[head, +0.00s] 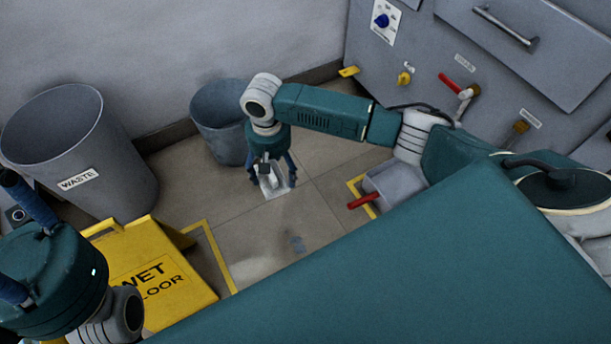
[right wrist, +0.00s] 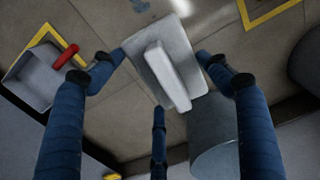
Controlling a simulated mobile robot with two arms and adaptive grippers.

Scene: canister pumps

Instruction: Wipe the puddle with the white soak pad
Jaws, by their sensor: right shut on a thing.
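The white soak pad (head: 275,190) is a flat pale slab with a raised grip bar, in the right gripper (head: 271,178). The puddle is hard to make out; a faint sheen with a small bluish smudge (head: 297,243) lies on the tiles nearer me than the pad. My left gripper (head: 22,240) is at the lower left, cut by the frame edge, its blue fingers partly visible.
A grey WASTE bin (head: 75,150) and a smaller grey bin (head: 222,120) stand by the wall. A yellow wet-floor sign (head: 155,270) is at the lower left. A grey scoop (head: 395,185) with a red handle lies right of the pad, before the cabinet (head: 440,50). Tiles between are clear.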

